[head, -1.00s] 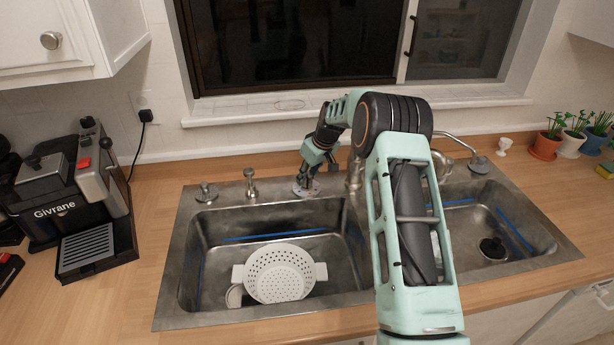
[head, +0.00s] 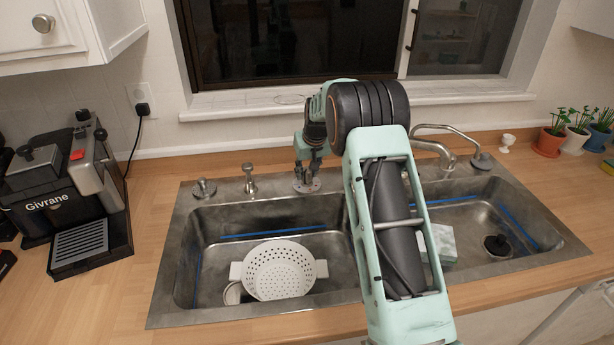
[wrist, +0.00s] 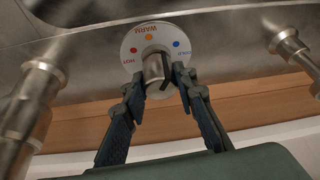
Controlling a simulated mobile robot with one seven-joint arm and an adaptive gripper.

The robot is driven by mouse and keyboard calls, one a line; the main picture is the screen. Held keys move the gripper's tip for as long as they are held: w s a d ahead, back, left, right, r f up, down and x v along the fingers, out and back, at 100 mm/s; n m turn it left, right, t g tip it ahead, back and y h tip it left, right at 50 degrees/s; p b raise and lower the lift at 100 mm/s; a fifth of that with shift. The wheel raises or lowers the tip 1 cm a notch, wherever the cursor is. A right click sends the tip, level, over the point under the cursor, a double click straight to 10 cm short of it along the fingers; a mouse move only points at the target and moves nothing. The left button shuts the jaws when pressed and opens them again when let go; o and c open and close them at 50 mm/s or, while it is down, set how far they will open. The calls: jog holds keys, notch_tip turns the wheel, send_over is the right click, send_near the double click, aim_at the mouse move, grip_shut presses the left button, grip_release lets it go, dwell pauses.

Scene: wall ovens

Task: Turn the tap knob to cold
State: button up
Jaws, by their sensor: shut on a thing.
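The tap knob (wrist: 154,66) is a short metal cylinder on a round white dial (wrist: 131,46). In the wrist view the dial has a red dot marked HOT at left, an orange dot marked WARM near the middle and a blue dot marked COLD at right. My gripper (wrist: 160,77) is shut on the knob, with one dark finger on each side. A dark slot or bar shows beside the knob between the fingers; I cannot tell which mark it points at. In the head view my gripper (head: 304,176) points down at the dial (head: 307,186) behind the sink.
The double sink (head: 190,304) holds a white colander (head: 279,270). The spout (head: 437,150) stands right of my wrist, partly behind my arm. Metal fittings (head: 249,181) stand left of the dial. A coffee machine (head: 62,198) is at left, potted plants (head: 550,141) at right.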

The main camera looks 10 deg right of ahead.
jog(key=m+h+b, duration=0.1)
jog(key=m+h, duration=0.1)
jog(key=m, duration=0.4)
dwell(0.6)
jog(key=o, duration=1.2)
jog(key=shift+c, duration=0.2)
jog(key=v, duration=1.2)
jog(key=shift+a, duration=0.25)
jog(key=shift+d, duration=0.1)
